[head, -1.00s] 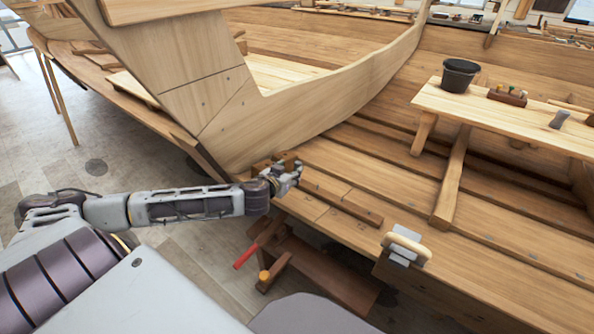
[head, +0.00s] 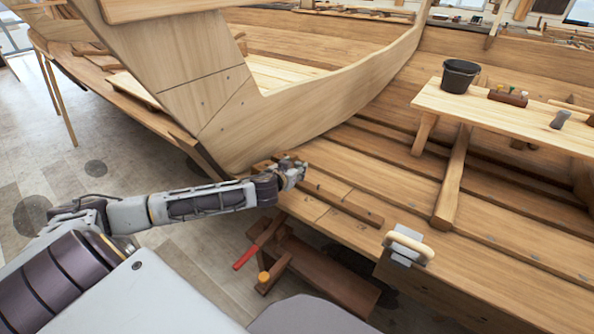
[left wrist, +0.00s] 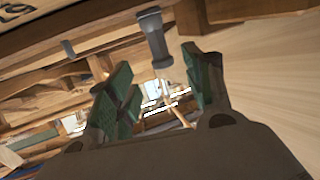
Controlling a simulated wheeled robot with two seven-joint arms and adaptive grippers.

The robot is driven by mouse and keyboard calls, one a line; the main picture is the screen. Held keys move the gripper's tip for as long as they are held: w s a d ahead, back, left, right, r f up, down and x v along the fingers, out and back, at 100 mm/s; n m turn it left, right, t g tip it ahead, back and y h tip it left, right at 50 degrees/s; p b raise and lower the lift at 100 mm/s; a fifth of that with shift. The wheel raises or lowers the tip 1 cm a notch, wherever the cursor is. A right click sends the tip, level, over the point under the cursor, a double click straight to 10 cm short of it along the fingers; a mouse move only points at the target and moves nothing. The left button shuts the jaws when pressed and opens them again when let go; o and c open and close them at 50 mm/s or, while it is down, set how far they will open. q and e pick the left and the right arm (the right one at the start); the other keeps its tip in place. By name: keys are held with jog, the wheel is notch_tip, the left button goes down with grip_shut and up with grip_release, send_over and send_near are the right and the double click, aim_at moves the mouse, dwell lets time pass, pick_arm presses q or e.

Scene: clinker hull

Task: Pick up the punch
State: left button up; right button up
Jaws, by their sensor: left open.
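A grey cylinder with a flared end, which looks like the punch (left wrist: 155,42), shows at the top of the left wrist view. It stands just beyond the open fingers of my left gripper (left wrist: 163,80) and between their lines, with a gap to them. In the head view my left gripper (head: 297,174) is at the planks beside the pale stem of the hull. The punch cannot be made out there; the gripper may hide it. My right gripper is not in view.
A pale hull (head: 300,110) rises just behind my left gripper. A plane-like tool (head: 405,247) lies on the planks at right. A bench (head: 490,112) carries a dark bucket (head: 459,76) and a grey tool (head: 560,119). A red-handled tool (head: 250,252) is below.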

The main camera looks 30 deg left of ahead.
aim_at(297, 165)
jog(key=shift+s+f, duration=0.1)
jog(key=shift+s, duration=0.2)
pick_arm(q)
jog(key=shift+w+a+f, duration=0.1)
jog(key=shift+w+f, duration=0.1)
jog(key=shift+w, duration=0.1)
jog(key=shift+b+x, duration=0.35)
jog(key=shift+x, duration=0.75)
jog(key=shift+w+a+f, duration=0.2)
jog(key=shift+w+f, duration=0.2)
jog(key=shift+w, duration=0.25)
jog(key=shift+w+a+f, duration=0.1)
jog(key=shift+w+f, duration=0.05)
jog(key=shift+w, duration=0.15)
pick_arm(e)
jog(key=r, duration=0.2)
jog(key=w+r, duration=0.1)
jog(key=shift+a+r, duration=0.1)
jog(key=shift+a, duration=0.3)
